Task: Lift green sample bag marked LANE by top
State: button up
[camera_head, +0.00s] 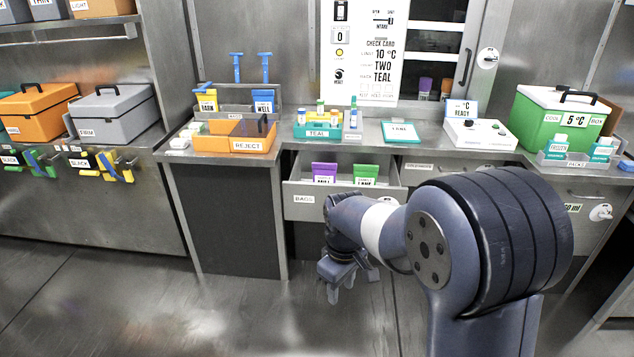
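The green sample bag marked LANE (365,174) stands upright in the open drawer (303,206) labelled BAGS, toward its right side. A purple bag (325,172) stands beside it on the left. My gripper (338,292) is in front of the drawer and lower than it, pointing down, apart from both bags. Its fingers look spread with nothing between them. The lower part of the green bag is hidden by the drawer front.
My arm fills the right foreground. On the counter above the drawer are an orange REJECT tray (254,146), a teal rack (318,132), a teal-edged card (403,132), a white READY device (480,134) and a green cool box (556,118). The floor in front is clear.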

aim_at(363, 173)
jog(key=i+l+u, duration=1.1)
jog(key=l, duration=0.25)
jog(key=i+l, duration=0.15)
jog(key=l, duration=0.2)
jog(key=i+l, duration=0.2)
jog(key=l, duration=0.2)
jog(key=i+l, duration=0.15)
jog(key=l, duration=0.2)
jog(key=i+l+u, duration=0.1)
jog(key=l, duration=0.3)
jog(key=i+l, duration=0.25)
jog(key=l, duration=0.15)
jog(key=i+l, duration=0.15)
jog(key=l, duration=0.2)
